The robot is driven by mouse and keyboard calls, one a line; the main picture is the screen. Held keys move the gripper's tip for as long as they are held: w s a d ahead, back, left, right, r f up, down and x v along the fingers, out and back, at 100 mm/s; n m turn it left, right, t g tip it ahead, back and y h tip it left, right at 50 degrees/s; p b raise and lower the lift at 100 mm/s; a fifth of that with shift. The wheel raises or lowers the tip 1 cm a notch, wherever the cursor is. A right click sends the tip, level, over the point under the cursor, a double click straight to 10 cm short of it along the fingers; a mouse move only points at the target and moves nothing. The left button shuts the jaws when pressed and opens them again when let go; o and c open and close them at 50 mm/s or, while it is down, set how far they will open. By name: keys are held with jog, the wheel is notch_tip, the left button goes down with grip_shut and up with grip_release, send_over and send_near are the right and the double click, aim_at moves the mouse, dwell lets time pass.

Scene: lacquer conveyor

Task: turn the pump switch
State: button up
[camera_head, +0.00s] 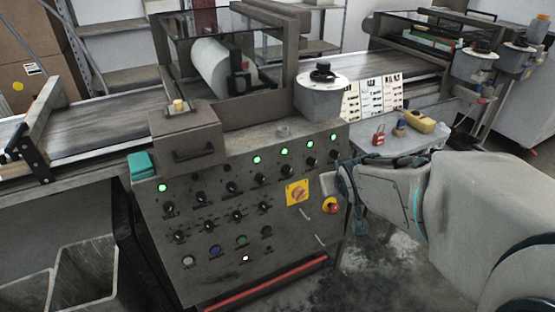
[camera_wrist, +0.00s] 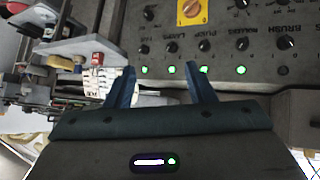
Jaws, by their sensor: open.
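The grey control panel (camera_head: 215,225) carries several black rotary switches in rows, with lit green lamps above some of them. In the wrist view a row of these switches (camera_wrist: 205,46) lies beyond my gripper, with green lamps on the near side.
A yellow plate with a rotary main switch (camera_head: 297,192) and a red button (camera_head: 330,205) sit at the panel's right side. A red rail (camera_head: 265,282) runs along its bottom. A grey table (camera_head: 430,138) with a red padlock (camera_head: 379,138) stands behind my arm.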

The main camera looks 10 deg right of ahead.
jog(key=w+d+f+n+t+y+b, duration=0.2)
jog(key=w+f+t+b, duration=0.2)
jog(key=w+f+b, duration=0.35)
jog(key=n+t+y+b, duration=0.35)
jog(key=y+b, duration=0.35)
jog(key=b, duration=0.3)
send_near(288, 171)
jog(key=b+x, duration=0.1)
jog(key=x, duration=0.7)
jog(key=shift+w+f+b, duration=0.15)
jog(key=shift+f+b, duration=0.2)
jog(key=shift+b, duration=0.05)
jog(key=shift+d, duration=0.1)
jog(key=c, duration=1)
